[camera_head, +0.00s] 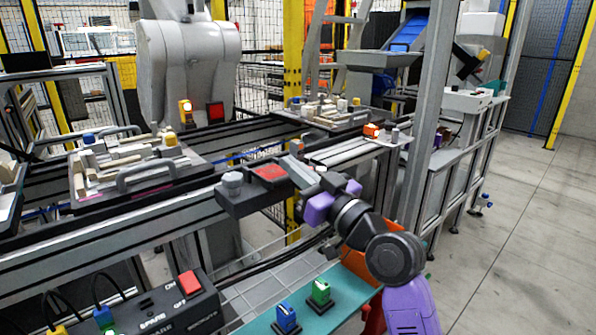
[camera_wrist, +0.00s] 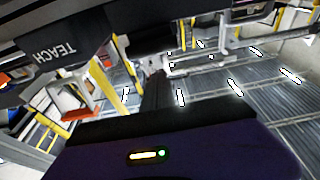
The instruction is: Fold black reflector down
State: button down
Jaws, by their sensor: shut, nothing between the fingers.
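I cannot pick out a black reflector with certainty in either view. My gripper (camera_head: 306,176), at the end of my purple and black arm, is shut and empty. In the head view it is close to the right end of a dark control box (camera_head: 250,197) with a grey knob and a red square on top. I cannot tell whether it touches the box. In the wrist view a dark box marked TEACH (camera_wrist: 60,55) is at the upper left. My fingertips are not clear in the wrist view.
A pallet (camera_head: 137,172) with several pale parts and grey handles sits on the rails at left; another pallet (camera_head: 335,115) sits farther back. A button box (camera_head: 175,308) stands at the front, beside blue and green switches (camera_head: 287,317). Open floor (camera_head: 525,200) lies at right.

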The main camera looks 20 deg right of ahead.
jog(key=v, duration=0.9)
jog(key=shift+s+d+b, duration=0.15)
jog(key=shift+s+b, duration=0.25)
jog(key=shift+b, duration=0.05)
